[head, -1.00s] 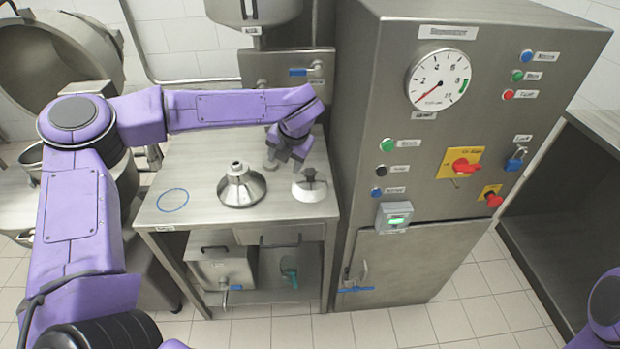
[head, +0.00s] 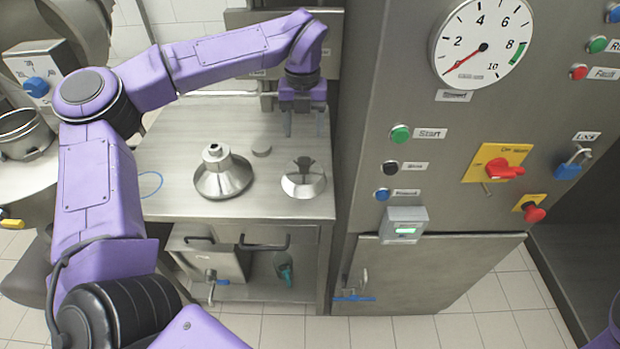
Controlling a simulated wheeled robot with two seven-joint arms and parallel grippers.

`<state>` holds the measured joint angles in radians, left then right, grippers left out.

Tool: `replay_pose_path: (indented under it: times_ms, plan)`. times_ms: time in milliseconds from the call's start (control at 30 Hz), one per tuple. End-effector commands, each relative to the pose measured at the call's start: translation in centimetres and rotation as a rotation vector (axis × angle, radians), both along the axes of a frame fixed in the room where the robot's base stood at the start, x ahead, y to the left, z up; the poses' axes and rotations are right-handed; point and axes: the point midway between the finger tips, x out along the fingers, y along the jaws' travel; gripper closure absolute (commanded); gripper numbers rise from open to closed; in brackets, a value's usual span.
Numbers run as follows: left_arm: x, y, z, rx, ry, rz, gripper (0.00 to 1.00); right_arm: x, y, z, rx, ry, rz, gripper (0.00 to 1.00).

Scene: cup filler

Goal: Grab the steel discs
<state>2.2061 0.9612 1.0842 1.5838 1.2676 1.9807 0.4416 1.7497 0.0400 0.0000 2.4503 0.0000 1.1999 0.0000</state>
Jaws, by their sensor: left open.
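A small grey disc (head: 261,150) lies on the steel table (head: 175,130), behind and between a steel funnel-shaped part (head: 222,178) and a shallow steel cone or bowl (head: 303,180). I cannot tell whether it is one disc or a stack. My left gripper (head: 304,128) is open and empty, its fingers pointing down over the back right of the table. It is to the right of the disc and behind the cone, apart from both. My right gripper is out of view; only a purple bit of that arm shows at the bottom right corner.
A tall steel control cabinet (head: 400,80) with a gauge and buttons stands close on the table's right. A blue ring mark (head: 149,184) is at the table's left. A steel box (head: 208,255) and a teal item (head: 283,268) are on the lower shelf.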

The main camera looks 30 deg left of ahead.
Motion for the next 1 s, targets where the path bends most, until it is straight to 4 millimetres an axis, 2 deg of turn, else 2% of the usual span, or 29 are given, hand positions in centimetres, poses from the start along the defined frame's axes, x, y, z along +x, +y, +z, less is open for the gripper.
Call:
replay_pose_path:
  times_ms: [67, 233, 467, 600, 700, 900, 933, 1000]
  plan:
    - [-0.1, 0.1, -1.2, 0.001, 0.003, 0.002, 0.38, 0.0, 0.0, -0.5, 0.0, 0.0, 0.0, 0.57]
    - [-0.3, 0.3, -4.2, -0.001, 0.005, 0.004, 0.38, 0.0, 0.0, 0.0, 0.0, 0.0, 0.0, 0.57]
    - [-0.5, 0.2, -7.1, 0.0, 0.005, 0.003, 0.38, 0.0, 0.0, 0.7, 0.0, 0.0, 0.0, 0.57]
    - [-0.6, 0.0, -9.7, 0.0, 0.004, 0.003, 0.38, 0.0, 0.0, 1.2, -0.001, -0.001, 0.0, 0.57]
    - [-0.5, 0.0, -10.7, 0.0, 0.002, 0.002, 0.38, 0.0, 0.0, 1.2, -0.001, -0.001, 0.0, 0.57]
    - [-0.5, 0.0, -10.9, 0.0, 0.0, 0.001, 0.38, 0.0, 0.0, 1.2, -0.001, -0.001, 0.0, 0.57]
    - [-0.5, 0.0, -10.9, 0.0, 0.0, 0.001, 0.41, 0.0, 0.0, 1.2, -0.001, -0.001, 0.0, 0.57]
    - [-0.5, 0.0, -10.9, 0.0, 0.0, 0.001, 0.64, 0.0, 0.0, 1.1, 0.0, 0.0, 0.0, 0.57]
